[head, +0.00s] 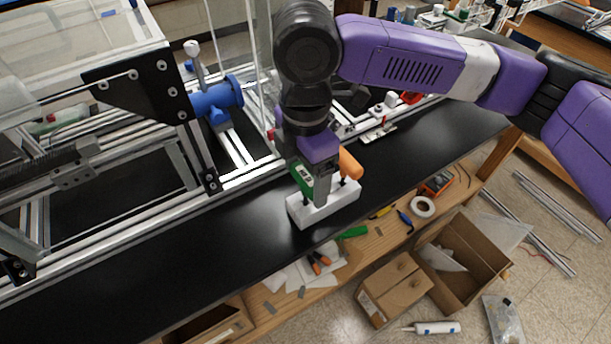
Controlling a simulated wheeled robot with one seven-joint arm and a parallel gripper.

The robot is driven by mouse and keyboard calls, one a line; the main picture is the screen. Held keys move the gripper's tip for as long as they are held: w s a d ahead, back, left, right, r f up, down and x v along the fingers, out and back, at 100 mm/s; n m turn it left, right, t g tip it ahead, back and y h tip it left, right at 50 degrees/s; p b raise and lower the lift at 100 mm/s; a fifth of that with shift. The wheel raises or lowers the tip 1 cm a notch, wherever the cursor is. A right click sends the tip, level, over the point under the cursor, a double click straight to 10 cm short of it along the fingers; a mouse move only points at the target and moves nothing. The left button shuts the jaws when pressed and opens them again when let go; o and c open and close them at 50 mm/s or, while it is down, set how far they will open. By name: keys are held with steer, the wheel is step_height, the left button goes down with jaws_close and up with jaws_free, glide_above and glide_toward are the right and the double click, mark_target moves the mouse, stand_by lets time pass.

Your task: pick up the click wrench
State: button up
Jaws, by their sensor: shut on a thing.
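A white block (326,207) stands on the black bench top and holds several upright tools. My gripper (320,188) points down over the block, its fingers low among the tools. It is shut on a tool that I take to be the click wrench, mostly hidden by the fingers. A green piece with a pale marking (302,180) shows at the gripper's left. An orange handle (350,165) leans out at its right. I cannot tell whether the held tool is clear of the block.
An aluminium extrusion frame (180,200) with a blue clamp (213,101) rises behind and to the left. The black bench top (180,270) is bare left of the block. Below are a wooden shelf with tools and open cardboard boxes (462,255) on the floor.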

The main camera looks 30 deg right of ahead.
step_height(320, 180, up, 20)
stand_by(0.5)
steer(key=shift+f, duration=0.1)
steer(key=o, duration=0.8)
steer(key=c, duration=1.2)
steer(key=shift+o, duration=0.2)
step_height(320, 180, up, 6)
steer(key=p, duration=0.8)
steer(key=shift+r, duration=0.25)
